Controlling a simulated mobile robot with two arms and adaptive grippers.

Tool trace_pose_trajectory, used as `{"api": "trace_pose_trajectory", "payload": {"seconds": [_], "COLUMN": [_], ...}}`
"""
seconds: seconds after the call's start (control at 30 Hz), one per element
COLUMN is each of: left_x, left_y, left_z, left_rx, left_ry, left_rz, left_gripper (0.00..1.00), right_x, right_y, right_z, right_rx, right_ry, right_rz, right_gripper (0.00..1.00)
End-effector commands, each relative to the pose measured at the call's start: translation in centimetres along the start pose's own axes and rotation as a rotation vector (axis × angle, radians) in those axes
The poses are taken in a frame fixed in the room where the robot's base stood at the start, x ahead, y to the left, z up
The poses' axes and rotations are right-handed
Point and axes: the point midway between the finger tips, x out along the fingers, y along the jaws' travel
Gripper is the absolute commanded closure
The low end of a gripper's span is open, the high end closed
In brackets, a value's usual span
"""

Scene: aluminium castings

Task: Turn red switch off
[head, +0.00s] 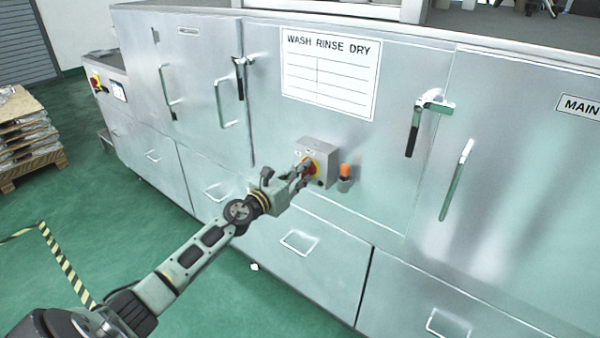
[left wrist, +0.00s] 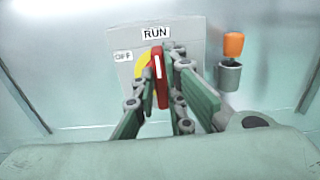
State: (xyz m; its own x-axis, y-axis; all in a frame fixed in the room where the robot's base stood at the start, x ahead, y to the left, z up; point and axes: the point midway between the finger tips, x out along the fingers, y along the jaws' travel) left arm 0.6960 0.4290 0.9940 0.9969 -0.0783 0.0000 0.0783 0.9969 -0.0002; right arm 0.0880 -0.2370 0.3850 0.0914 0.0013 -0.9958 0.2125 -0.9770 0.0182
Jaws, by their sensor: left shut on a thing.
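The red switch (left wrist: 160,82) is a red handle on a yellow disc, on a grey box fixed to the metal cabinet front. In the left wrist view the handle stands nearly upright, its top near the RUN label (left wrist: 155,33); the OFF label (left wrist: 123,56) is to its left. My left gripper (left wrist: 165,70) is shut on the red handle, one finger on each side. In the head view the grey switch box (head: 318,148) shows, with my left gripper (head: 305,170) at its front partly covering the switch. My right gripper is in neither view.
An orange-handled item sits in a grey holder (head: 345,184) just right of the switch box. Door handles stick out of the cabinet, such as the black-gripped one (head: 413,133). A pallet stack (head: 25,135) stands at far left.

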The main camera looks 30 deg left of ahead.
Motion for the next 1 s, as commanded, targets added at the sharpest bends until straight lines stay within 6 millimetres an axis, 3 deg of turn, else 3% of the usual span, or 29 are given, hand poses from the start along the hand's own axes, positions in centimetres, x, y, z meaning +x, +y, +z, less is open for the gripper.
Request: {"api": "trace_pose_trajectory", "payload": {"seconds": [0.47, 1.0], "left_x": [-0.01, -0.01], "left_y": [0.12, 0.57], "left_z": [0.04, -0.09], "left_rx": [-0.106, -0.585], "left_ry": [0.0, 0.0], "left_rz": [0.0, 0.001], "left_gripper": [1.0, 1.0], "right_x": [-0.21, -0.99], "right_y": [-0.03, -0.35], "right_z": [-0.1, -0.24], "right_rx": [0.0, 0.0], "right_ry": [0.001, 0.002], "right_rz": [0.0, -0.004], "right_gripper": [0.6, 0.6]}}
